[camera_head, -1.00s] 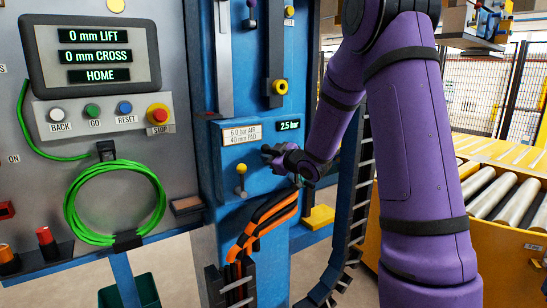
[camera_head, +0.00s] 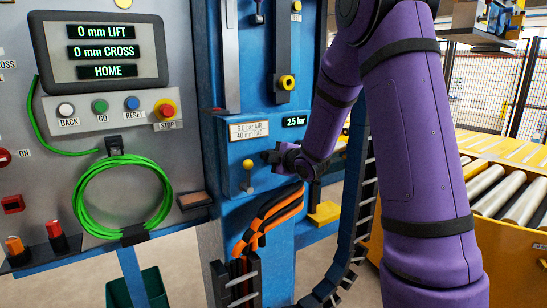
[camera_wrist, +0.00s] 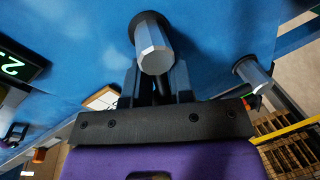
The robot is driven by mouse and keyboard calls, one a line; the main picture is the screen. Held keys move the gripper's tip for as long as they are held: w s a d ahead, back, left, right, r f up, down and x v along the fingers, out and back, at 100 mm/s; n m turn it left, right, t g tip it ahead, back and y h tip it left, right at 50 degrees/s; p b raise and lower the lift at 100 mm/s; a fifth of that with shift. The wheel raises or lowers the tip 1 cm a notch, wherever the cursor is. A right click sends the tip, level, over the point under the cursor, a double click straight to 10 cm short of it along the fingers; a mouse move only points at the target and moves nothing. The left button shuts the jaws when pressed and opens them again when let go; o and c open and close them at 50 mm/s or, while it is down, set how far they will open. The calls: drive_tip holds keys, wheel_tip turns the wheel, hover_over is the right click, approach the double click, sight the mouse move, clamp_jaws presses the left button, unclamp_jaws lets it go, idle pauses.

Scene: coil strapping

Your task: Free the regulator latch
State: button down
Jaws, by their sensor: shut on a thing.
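The blue regulator panel (camera_head: 228,185) carries a "2.5 bar" display (camera_head: 294,121) and a "6.0 bar AIR, 40 mm PAD" label (camera_head: 249,131). My gripper (camera_head: 272,156) is at the panel face below the display. In the wrist view, a grey faceted knob with a dark collar (camera_wrist: 153,48) stands out from the blue face between the fingers of my gripper (camera_wrist: 157,85). The gripper is shut on this knob; the exact contact is partly hidden. I cannot tell which part is the latch. A second grey faceted knob (camera_wrist: 252,72) is to the right, apart from the fingers.
A yellow-knobbed lever (camera_head: 248,164) stands just left of my gripper. Orange and black cables (camera_head: 270,218) run below it. A green hose coil (camera_head: 82,200) hangs on the grey control panel (camera_head: 185,75). A yellow roller conveyor (camera_head: 500,195) is at right.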

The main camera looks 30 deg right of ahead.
drive_tip(key=shift+w+a, duration=0.1)
drive_tip(key=shift+a, duration=0.35)
drive_tip(key=c, duration=0.9)
unclamp_jaws()
drive_tip(key=shift+a, duration=0.15)
drive_tip(key=shift+c, duration=0.2)
drive_tip(key=shift+d, duration=0.2)
drive_tip(key=s+d+r, duration=0.1)
drive_tip(key=s+r, duration=0.1)
drive_tip(key=s, duration=0.8)
drive_tip(key=shift+s, duration=0.35)
